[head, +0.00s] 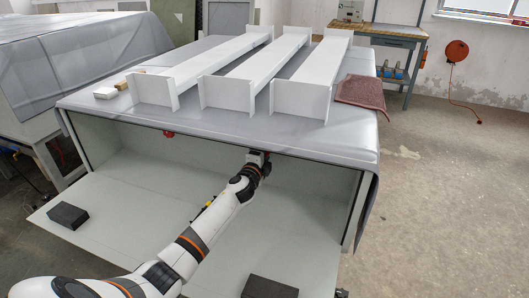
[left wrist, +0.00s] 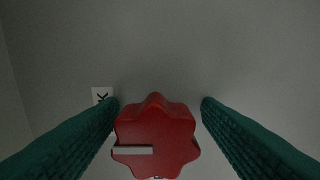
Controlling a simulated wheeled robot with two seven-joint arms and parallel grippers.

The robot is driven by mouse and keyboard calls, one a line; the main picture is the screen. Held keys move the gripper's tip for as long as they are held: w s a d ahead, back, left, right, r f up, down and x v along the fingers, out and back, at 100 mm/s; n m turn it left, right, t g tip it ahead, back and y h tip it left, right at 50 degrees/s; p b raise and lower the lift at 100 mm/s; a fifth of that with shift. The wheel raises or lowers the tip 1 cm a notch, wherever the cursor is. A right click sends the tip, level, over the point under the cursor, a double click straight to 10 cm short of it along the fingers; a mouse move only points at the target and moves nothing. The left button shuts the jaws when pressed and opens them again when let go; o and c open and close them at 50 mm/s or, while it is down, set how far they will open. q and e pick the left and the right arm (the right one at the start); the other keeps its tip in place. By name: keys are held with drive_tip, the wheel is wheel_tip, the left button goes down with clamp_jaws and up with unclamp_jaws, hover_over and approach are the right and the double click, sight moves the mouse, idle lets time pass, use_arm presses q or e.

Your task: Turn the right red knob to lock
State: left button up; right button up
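The right red knob (left wrist: 155,138) sits low in the middle of the left wrist view. It has a lobed rim, and its white mark lies level on the left half. A white label (left wrist: 102,95) with a dark letter is partly hidden behind the left finger. My left gripper (left wrist: 158,112) has its two green fingers on either side of the knob, open; a narrow gap shows on the right, and contact on the left is unclear. In the head view my left gripper (head: 258,158) reaches under the covered top's front edge and mostly hides this knob. My right gripper is out of view.
Another red knob (head: 168,134) is further left under the same edge. White beams (head: 235,65) and a brown cloth (head: 361,92) lie on the grey covered top (head: 335,142). Dark blocks (head: 68,215) lie on the lower panel (head: 130,225). Open floor is at the right.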

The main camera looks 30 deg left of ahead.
use_arm(q)
drive_tip(key=shift+o, duration=0.2)
drive_tip(key=shift+s, duration=0.3)
drive_tip(key=p+v, duration=0.1)
drive_tip(key=v, duration=1)
drive_tip(key=shift+s+p, duration=0.2)
drive_tip(key=shift+p, duration=0.2)
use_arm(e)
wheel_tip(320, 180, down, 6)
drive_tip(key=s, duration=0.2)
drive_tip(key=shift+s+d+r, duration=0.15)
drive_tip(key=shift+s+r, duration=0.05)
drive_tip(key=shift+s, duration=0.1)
use_arm(q)
drive_tip(key=shift+d, duration=0.15)
